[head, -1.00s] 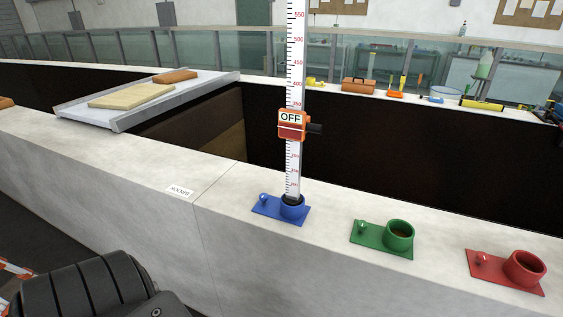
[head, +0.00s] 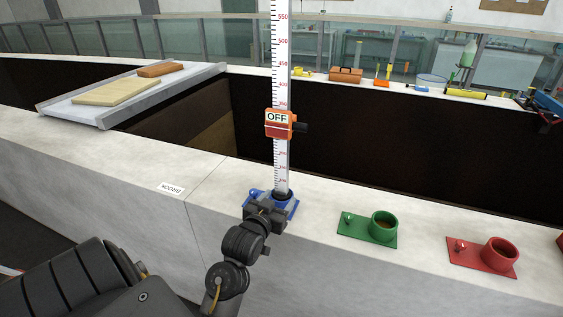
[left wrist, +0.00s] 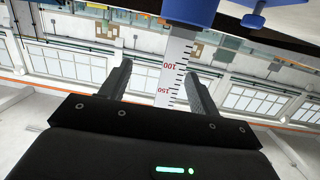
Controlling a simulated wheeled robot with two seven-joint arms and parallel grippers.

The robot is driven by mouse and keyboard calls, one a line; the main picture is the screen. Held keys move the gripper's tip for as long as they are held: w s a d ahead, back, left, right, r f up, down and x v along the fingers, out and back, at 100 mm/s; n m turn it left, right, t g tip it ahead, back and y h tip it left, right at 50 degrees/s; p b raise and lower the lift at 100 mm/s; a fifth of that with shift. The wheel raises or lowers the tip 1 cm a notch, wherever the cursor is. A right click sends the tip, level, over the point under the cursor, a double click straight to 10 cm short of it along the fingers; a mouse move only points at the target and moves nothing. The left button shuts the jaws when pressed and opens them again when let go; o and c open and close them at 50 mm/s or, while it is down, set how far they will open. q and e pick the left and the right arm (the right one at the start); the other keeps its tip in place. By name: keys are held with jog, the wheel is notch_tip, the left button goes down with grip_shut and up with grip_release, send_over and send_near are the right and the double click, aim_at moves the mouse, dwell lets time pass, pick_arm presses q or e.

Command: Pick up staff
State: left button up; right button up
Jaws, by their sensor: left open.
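The staff (head: 281,60) is a white graduated rod standing upright in a blue socket (head: 283,196) on the wall top. An orange slider marked OFF (head: 278,124), with a black knob, sits partway up it. My left gripper (head: 268,202) is low in front of the staff's foot and hides part of the blue base. In the left wrist view the gripper (left wrist: 158,75) is open, and the staff (left wrist: 174,72) appears upside down between its two fingers, nearer the right one. I cannot tell the remaining depth between them. My right gripper is not in view.
A green socket (head: 382,226) and a red socket (head: 500,252) stand to the right on the wall top, without staffs. A tray (head: 60,107) with boards bridges the dark channel at left. Tools line the far wall. A small label (head: 171,188) lies left of the staff.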

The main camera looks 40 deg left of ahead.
pick_arm(q)
jog(key=t+y, duration=0.1)
send_near(280, 167)
jog(key=w, duration=0.2)
jog(key=shift+n, duration=0.4)
jog(key=x, duration=0.1)
jog(key=p+x, duration=0.1)
jog(key=x, duration=0.3)
jog(key=shift+w+a+f+p, duration=0.15)
jog(key=shift+w+f+p, duration=0.1)
jog(key=shift+p, duration=0.1)
jog(key=shift+w+a, duration=0.1)
jog(key=shift+w, duration=0.1)
jog(key=p+x, duration=0.2)
jog(key=x, duration=0.1)
jog(key=p+x, duration=0.1)
jog(key=shift+w+a+r, duration=0.2)
jog(key=shift+a+r, duration=0.1)
jog(key=shift+w+a+f, duration=0.1)
jog(key=shift+w, duration=0.2)
jog(key=shift+s, duration=0.1)
